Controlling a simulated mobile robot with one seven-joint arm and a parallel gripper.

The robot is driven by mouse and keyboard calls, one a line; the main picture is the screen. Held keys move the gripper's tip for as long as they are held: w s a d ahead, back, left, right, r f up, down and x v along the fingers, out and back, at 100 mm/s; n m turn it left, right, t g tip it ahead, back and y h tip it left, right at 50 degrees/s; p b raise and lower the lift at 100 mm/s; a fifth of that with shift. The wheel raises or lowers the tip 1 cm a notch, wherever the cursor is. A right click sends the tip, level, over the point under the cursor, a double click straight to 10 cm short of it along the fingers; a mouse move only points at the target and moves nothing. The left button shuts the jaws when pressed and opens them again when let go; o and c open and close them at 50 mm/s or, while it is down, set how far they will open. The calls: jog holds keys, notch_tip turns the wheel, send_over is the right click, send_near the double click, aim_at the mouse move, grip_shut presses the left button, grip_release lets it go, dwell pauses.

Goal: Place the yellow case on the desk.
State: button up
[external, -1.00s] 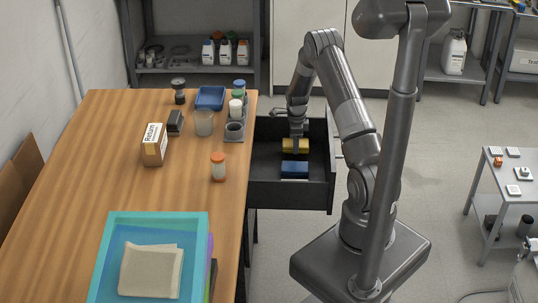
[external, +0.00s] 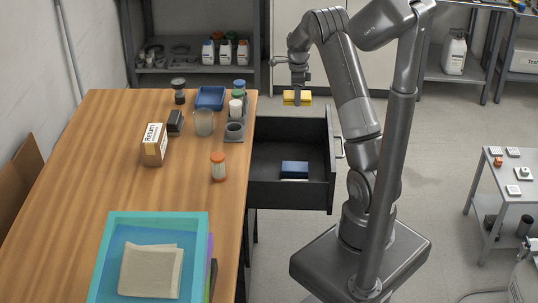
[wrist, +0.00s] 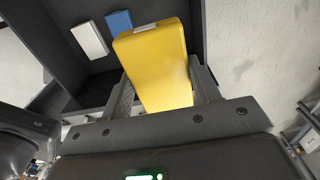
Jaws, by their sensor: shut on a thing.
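The yellow case (external: 297,97) is held up in the air above the back of the open drawer. My gripper (external: 297,84) is shut on it, with a finger on each side. In the wrist view the yellow case (wrist: 156,62) sits between the fingers of my gripper (wrist: 164,92). The desk (external: 130,190) is a wooden table to the left of the drawer.
The dark drawer (external: 262,185) stands open right of the desk, with a blue case (external: 295,168) and a white item in it. On the desk are a cardboard box (external: 154,145), an orange-capped bottle (external: 218,167), several containers at the back and a teal tray (external: 198,222).

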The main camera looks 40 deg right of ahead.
notch_tip(320, 180, up, 14)
jog(key=w+a+n, duration=0.2)
jog(key=a+n, duration=0.1)
jog(key=a, duration=0.4)
jog(key=w+a+n, duration=0.2)
jog(key=w+a, duration=0.1)
jog(key=a, duration=0.3)
jog(key=n, duration=1.7)
send_over(131, 198)
notch_tip(131, 198, down, 13)
jog(key=shift+d+r, duration=0.1)
jog(key=shift+r, duration=0.1)
jog(key=shift+s+f, duration=0.1)
jog(key=shift+f, duration=1.95)
